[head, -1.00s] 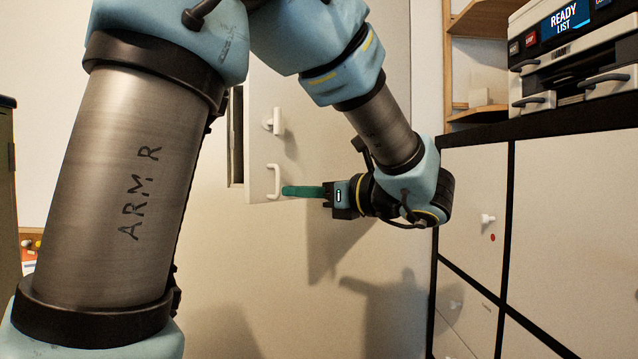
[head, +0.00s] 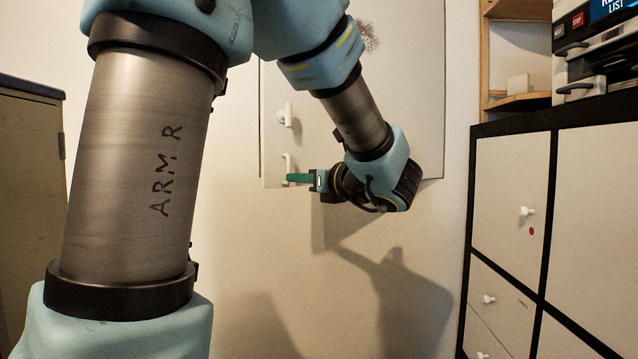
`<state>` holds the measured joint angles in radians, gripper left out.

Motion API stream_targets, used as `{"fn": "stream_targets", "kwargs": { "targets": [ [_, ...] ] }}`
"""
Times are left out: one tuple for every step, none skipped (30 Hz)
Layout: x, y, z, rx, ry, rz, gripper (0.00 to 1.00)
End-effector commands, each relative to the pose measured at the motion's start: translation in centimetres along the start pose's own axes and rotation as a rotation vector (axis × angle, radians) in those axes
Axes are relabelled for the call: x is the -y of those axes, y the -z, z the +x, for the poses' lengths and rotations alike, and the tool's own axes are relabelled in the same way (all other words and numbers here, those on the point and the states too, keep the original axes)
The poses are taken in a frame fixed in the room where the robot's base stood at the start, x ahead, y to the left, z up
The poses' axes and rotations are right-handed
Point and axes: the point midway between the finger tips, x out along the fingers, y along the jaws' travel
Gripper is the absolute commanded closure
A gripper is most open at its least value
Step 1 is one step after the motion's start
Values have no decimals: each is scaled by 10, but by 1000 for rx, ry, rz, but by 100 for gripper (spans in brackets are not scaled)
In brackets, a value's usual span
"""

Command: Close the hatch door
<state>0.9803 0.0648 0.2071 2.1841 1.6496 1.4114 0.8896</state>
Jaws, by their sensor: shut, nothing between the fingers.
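The hatch door (head: 300,145) is a pale panel in the wall, partly hidden behind my arm. It looks flush or nearly flush with the wall, with a thin dark line along its left edge. It has a white knob (head: 285,115) and, below that, a white handle (head: 288,165) near its left edge. My gripper (head: 297,178) has green fingers that are shut and empty. Its fingertips are at the lower end of the handle; I cannot tell whether they touch it.
A grey-brown cabinet (head: 30,180) stands at the left. The wall below the hatch is clear.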

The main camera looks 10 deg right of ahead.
Motion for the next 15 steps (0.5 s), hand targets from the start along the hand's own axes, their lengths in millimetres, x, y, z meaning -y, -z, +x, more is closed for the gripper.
{"fn": "stream_targets", "kwargs": {
  "targets": [
    [-3,2,22,0,20,0,100],
    [-2,2,35,1,42,1,100],
    [0,2,52,1,71,1,100],
    [3,2,65,1,96,2,100],
    [6,2,79,2,113,2,100],
    [12,2,96,3,110,4,100],
    [16,2,110,3,108,4,100],
    [20,1,122,3,109,4,100],
    [26,1,139,3,110,4,100],
    [30,1,152,3,110,5,100],
    [35,1,163,3,111,5,100],
    [41,0,179,3,111,5,100],
    [46,0,190,3,112,5,100],
    [51,0,200,4,112,4,100],
    [58,0,212,4,114,5,100]
  ]
}}
